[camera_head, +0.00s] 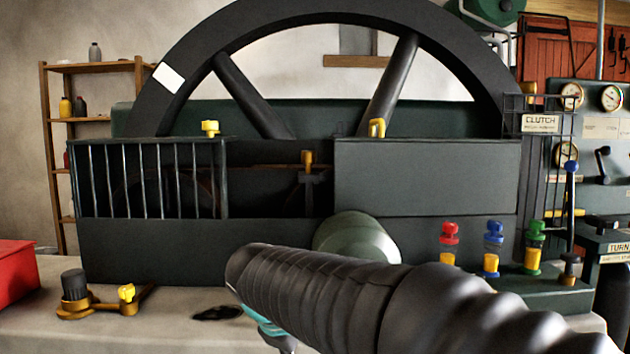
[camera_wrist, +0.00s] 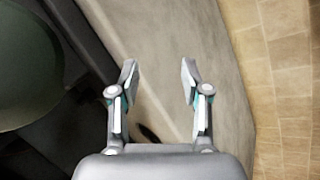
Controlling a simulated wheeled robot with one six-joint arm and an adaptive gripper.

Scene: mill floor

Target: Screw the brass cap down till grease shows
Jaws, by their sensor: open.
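Several brass-yellow fittings show in the head view, and I cannot tell which is the grease cap. One yellow knob (camera_head: 210,128) stands on top of the barred guard at left. Another yellow fitting (camera_head: 377,128) stands on the solid panel. A third brass piece (camera_head: 307,159) sits in the gap between them. A yellow knob (camera_head: 127,293) is on a brass bracket on the pale plinth. My gripper (camera_wrist: 159,80) is open and empty above the plinth in the wrist view, apart from all these fittings. In the head view my arm hides most of it.
A large flywheel (camera_head: 223,34) rises behind the guards. A green rounded housing (camera_head: 350,238) is close behind my arm. Red (camera_head: 449,229), blue (camera_head: 493,230) and green (camera_head: 535,228) capped fittings stand at right. A dark stain (camera_head: 217,313) marks the plinth. A red box (camera_head: 12,272) is at far left.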

